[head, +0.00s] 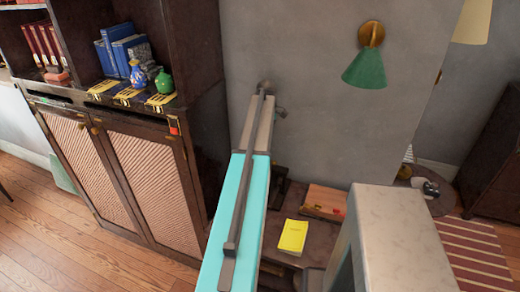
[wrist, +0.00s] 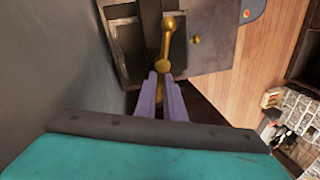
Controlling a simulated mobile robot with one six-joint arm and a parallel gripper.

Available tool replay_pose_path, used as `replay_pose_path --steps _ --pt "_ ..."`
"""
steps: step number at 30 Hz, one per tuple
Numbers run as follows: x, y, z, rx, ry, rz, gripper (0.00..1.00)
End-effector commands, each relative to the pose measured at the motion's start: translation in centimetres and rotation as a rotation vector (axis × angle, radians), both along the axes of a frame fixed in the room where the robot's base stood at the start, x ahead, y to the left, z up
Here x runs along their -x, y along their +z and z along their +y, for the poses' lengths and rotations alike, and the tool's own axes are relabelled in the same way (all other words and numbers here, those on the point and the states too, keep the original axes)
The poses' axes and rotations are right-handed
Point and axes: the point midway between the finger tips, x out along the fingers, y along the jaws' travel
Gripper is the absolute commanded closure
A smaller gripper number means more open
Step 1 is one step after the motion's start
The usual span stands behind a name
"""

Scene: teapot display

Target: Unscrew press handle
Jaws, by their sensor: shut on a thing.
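The press handle (wrist: 167,42) is a brass bar with rounded ends, upright in the wrist view. My gripper (wrist: 163,76) has two pale purple fingers, shut on the ball at the handle's near end. Behind the handle is a dark framed body (wrist: 127,40), which I take to be the press. In the head view my arm crosses the middle, and my gripper and the handle cannot be made out there. Whether the handle's thread is loose cannot be told.
A grey wall is close on the left in the wrist view. In the head view a low table holds a yellow booklet (head: 292,237) and a wooden board (head: 325,199). A dark cabinet (head: 120,170) stands left, and a green lamp (head: 366,69) hangs on the wall.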

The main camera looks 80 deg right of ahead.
Motion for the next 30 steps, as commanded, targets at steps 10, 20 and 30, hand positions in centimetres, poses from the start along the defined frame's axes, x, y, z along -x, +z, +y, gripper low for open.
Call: replay_pose_path --steps 10,20,30 --pt "-0.18 0.03 0.38 0.0 0.203 0.002 1.0" --pt "-0.21 0.03 0.47 0.0 0.25 0.002 1.0" --pt "-0.2 0.02 0.47 0.0 0.248 0.002 0.78"
